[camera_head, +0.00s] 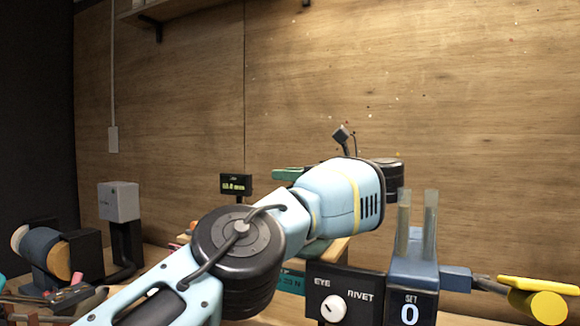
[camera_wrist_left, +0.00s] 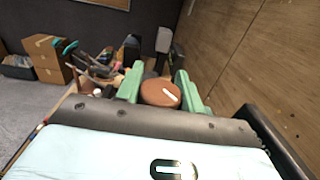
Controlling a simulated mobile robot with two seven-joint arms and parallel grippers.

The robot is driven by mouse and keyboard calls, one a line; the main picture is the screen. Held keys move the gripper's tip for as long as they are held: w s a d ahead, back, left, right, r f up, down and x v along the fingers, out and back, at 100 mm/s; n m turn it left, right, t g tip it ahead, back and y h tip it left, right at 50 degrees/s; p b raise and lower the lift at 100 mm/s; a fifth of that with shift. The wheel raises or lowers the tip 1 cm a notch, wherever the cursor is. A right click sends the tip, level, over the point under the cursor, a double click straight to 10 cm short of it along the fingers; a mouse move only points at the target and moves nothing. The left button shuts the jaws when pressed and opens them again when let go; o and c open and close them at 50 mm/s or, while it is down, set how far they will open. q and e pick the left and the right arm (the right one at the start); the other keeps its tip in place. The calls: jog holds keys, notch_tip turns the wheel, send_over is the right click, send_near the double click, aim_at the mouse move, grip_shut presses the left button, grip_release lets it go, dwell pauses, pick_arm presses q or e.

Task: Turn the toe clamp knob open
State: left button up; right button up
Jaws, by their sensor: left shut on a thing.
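My left gripper (camera_wrist_left: 157,80) shows in the left wrist view with its two green fingers on either side of a round brown knob (camera_wrist_left: 157,93). The knob has a white mark on its face, and the gripper is shut on it. In the head view my left arm reaches in from the lower left, and a green finger (camera_head: 288,174) shows behind the forearm. The knob and the rest of the clamp are hidden behind my arm there. My right gripper is not in view.
A control box (camera_head: 340,296) with an EYE/RIVET dial and a blue device (camera_head: 411,270) reading 0 stand at the front right. A yellow-handled tool (camera_head: 540,290) lies beside them. A small display (camera_head: 236,185) stands behind my arm. A grey box (camera_head: 118,201) is at left.

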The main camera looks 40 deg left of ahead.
pick_arm(q)
jog(key=shift+f+g+p, duration=0.25)
jog(key=shift+g+p, duration=0.05)
jog(key=shift+p, duration=0.15)
dwell(0.3)
jog(key=o, duration=1)
jog(key=shift+r, duration=0.1)
jog(key=shift+r, duration=0.1)
